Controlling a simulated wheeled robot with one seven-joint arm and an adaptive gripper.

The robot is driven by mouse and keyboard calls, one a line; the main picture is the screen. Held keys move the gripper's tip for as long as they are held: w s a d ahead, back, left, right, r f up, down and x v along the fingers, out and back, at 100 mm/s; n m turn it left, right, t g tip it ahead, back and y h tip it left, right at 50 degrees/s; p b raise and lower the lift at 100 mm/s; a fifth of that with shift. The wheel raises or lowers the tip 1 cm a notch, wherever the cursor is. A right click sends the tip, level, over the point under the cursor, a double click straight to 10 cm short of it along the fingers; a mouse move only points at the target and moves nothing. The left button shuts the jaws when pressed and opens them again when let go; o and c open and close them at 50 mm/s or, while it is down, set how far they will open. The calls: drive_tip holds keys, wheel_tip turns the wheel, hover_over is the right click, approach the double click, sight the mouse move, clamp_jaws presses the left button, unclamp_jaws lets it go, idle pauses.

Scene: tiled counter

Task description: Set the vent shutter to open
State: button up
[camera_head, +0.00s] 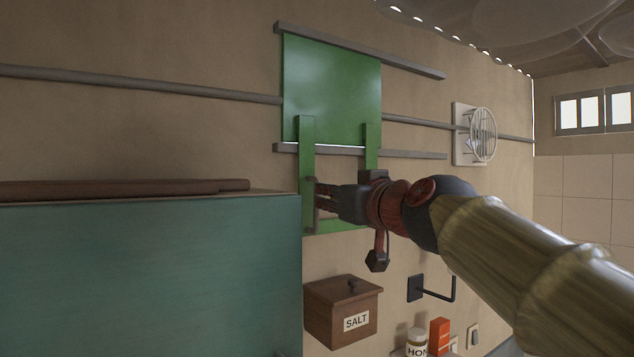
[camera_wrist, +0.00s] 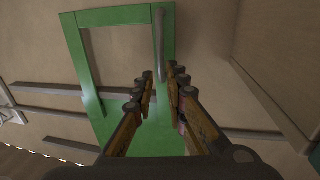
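The green shutter panel (camera_head: 331,90) sits at the left end of two grey rails (camera_head: 420,155) on the wall. A green frame (camera_head: 307,150) hangs below it, with a grey upright handle (camera_head: 313,218) on its left side. My gripper (camera_head: 322,195) is at that handle, partly hiding the frame. In the wrist view the handle (camera_wrist: 159,32) lies beyond the fingertips, in line with the gap between them. Whether a finger touches the handle is unclear. Any opening behind the panel is hidden.
A teal cabinet (camera_head: 150,270) with a brown board (camera_head: 120,190) on top stands close at the left. A round white fan guard (camera_head: 481,135) is at the right. The rails are clear rightward.

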sight(317, 194)
drive_tip(key=p+x, duration=0.2)
drive_tip(key=x, duration=0.5)
drive_tip(key=shift+w+a, duration=0.1)
drive_tip(key=shift+a, duration=0.05)
drive_tip(key=shift+f, duration=0.1)
drive_tip(key=shift+c, duration=0.3)
clamp_jaws()
